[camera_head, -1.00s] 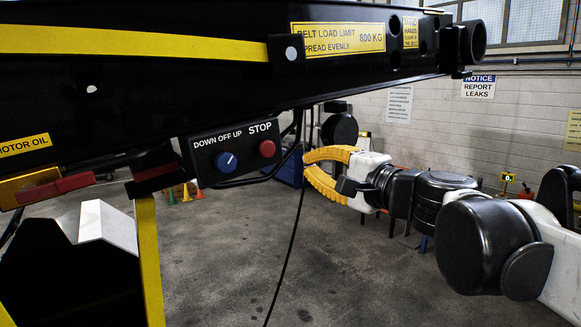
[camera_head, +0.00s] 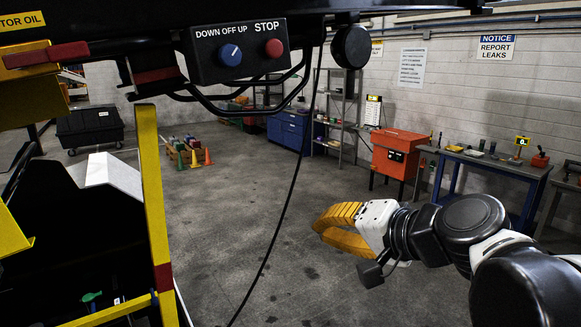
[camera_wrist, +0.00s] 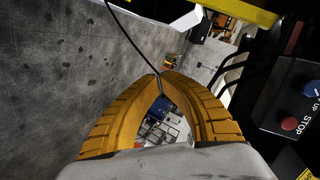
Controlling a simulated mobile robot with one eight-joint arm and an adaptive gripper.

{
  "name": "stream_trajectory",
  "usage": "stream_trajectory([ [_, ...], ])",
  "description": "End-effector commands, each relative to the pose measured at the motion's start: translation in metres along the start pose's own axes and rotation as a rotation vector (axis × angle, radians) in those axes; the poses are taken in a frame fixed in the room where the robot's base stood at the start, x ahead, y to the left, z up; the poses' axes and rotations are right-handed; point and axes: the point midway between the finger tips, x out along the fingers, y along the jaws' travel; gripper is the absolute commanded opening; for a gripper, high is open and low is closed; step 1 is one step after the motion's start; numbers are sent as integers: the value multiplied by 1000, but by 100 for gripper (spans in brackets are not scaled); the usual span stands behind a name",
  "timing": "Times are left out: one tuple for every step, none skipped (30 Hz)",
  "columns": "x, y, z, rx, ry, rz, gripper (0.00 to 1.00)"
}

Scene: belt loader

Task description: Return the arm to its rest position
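My gripper (camera_head: 318,226) is at the centre right of the head view, with my arm reaching in from the right. Its two yellow-orange fingers meet at the tips in the wrist view (camera_wrist: 161,76). Only background shows in the gap between them, so it is shut and empty. The black control box (camera_head: 205,62) with a blue knob (camera_head: 230,55) and a red stop button (camera_head: 274,48) is up and left of my gripper, apart from it. The box also shows at the right edge of the wrist view (camera_wrist: 275,110).
A black cable (camera_head: 291,190) hangs close to my fingertips; contact is unclear. A yellow post (camera_head: 152,190) and the loader frame stand left. An orange cabinet (camera_head: 400,150), a workbench (camera_head: 500,165) and a blue cabinet (camera_head: 288,130) stand behind. The middle floor is open.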

Motion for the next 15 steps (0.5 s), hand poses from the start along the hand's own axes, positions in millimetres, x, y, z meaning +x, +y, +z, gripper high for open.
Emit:
stream_trajectory([
  [13,49,29,-53,-17,50,0],
  [15,70,42,-88,-26,84,0],
  [19,99,57,-135,-39,130,0],
  [21,121,69,-169,-49,165,0],
  [22,143,80,-203,-60,200,0],
  [24,172,94,-249,-72,247,0],
  [26,194,104,-282,-81,282,0],
  [26,216,114,-316,-91,318,0],
  [27,245,127,-360,-102,366,0],
  [27,266,135,-391,-111,401,0],
  [27,286,144,-422,-119,436,0],
  [26,312,153,-461,-129,481,0],
  [25,329,159,-488,-135,511,0],
  [24,345,164,-513,-142,541,0],
  [22,364,170,-543,-150,577,0],
])
